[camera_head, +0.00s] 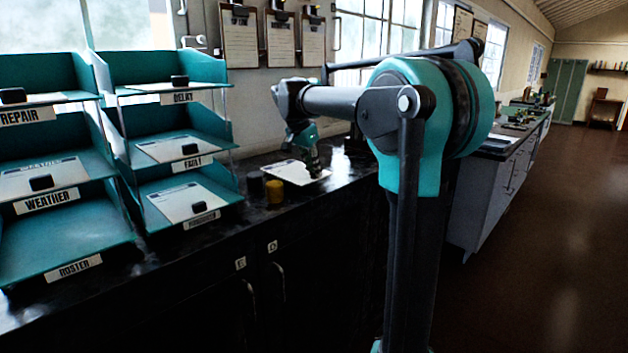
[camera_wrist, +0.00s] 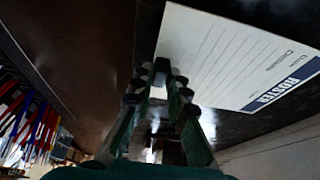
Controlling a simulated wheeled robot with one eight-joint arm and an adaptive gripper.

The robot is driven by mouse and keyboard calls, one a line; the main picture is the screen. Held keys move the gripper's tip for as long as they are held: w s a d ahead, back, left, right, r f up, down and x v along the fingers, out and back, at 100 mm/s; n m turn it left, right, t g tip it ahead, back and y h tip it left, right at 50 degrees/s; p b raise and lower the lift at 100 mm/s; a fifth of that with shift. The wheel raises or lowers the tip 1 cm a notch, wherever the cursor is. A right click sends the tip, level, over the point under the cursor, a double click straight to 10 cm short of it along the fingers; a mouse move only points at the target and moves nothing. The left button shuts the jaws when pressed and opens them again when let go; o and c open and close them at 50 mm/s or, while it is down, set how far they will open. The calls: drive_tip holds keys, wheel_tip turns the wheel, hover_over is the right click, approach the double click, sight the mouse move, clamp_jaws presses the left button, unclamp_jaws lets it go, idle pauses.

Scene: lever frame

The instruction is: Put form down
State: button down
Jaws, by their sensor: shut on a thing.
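The form (camera_wrist: 232,52) is a white lined sheet with a blue band reading ROSTER, seen in the wrist view to the right of my fingers. In the head view the white form (camera_head: 292,171) is at the dark counter, below my gripper. My gripper (camera_wrist: 161,88) is shut on a small dark block (camera_wrist: 161,67) at the form's edge. In the head view my gripper (camera_head: 311,166) is partly in front of the form. I cannot tell whether the form rests on the counter or is slightly above it.
Teal trays stand on the left. The ROSTER tray (camera_head: 70,240) looks empty; the WEATHER tray (camera_head: 75,180) and FAULT tray (camera_head: 195,158) hold sheets with dark blocks. Clipboards (camera_head: 240,37) hang behind.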

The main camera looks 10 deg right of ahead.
drive_tip(key=shift+f, duration=1.75)
drive_tip(key=c, duration=1.5)
unclamp_jaws()
drive_tip(key=shift+f, duration=0.1)
drive_tip(key=v, duration=1.2)
